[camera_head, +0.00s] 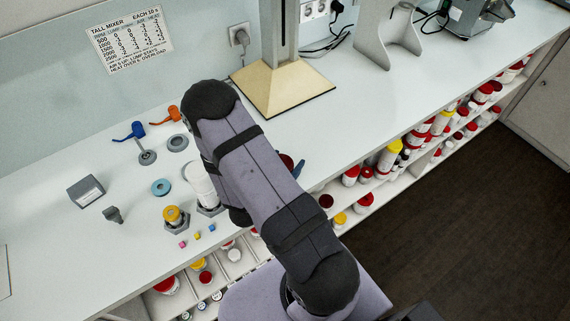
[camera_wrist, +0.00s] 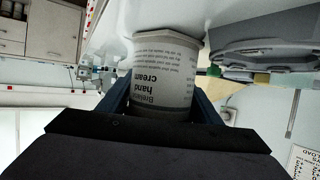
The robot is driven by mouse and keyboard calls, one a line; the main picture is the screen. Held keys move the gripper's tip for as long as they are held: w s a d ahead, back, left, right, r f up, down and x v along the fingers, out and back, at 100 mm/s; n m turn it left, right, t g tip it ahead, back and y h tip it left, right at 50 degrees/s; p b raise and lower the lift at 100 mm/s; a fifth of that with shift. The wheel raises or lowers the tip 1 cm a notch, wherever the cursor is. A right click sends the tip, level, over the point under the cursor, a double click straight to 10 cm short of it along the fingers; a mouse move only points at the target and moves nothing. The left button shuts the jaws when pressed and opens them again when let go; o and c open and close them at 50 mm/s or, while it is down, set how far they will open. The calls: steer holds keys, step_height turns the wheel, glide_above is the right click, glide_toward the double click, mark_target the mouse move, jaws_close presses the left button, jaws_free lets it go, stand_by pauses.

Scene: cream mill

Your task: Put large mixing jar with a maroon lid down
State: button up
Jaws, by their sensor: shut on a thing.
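My gripper (camera_wrist: 162,92) is shut on a large white jar (camera_wrist: 165,62) with dark "hand cream" print, its two blue fingers on either side of it in the wrist view. The wrist picture is upside down, and the jar's base end is close to the pale bench top; I cannot tell whether it touches. In the head view my arm hides most of the jar and gripper. Only a bit of the maroon lid (camera_head: 287,161) and a blue finger (camera_head: 299,169) show beside the arm, near the bench's front edge.
A tall white container (camera_head: 203,184) and a yellow-lidded jar (camera_head: 173,216) stand on hexagonal bases left of my arm. A mixer stand with a cream base (camera_head: 282,92) is behind. Shelves of jars (camera_head: 365,173) run below the front edge. The bench right of the arm (camera_head: 350,115) is clear.

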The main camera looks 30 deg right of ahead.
steer(key=shift+r+b, duration=0.5)
steer(key=shift+r, duration=4.4)
